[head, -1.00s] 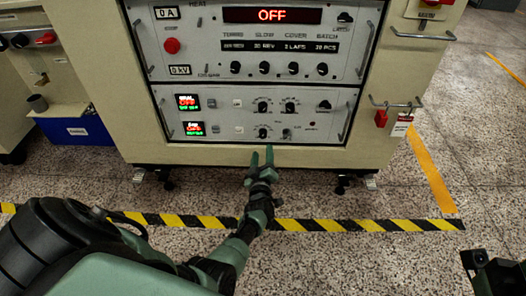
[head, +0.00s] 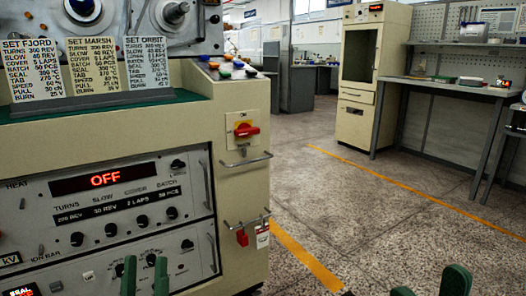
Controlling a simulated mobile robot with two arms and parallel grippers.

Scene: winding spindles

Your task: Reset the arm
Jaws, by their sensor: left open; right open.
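My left gripper (head: 145,274) shows at the bottom of the head view, its two green fingers pointing up and apart, with nothing between them. It is in front of the lower panel of the winding machine (head: 240,115). My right gripper (head: 430,283) shows at the bottom right, its green fingertips apart and empty over the speckled floor. Both arms behind the grippers are out of view below.
The machine has an OFF display (head: 105,180), a red rotary switch (head: 246,130) and a handle (head: 246,160). Setting cards (head: 90,65) stand on top. A cream cabinet (head: 372,85) and a workbench (head: 450,85) stand at the back right. Open floor (head: 340,200) lies between.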

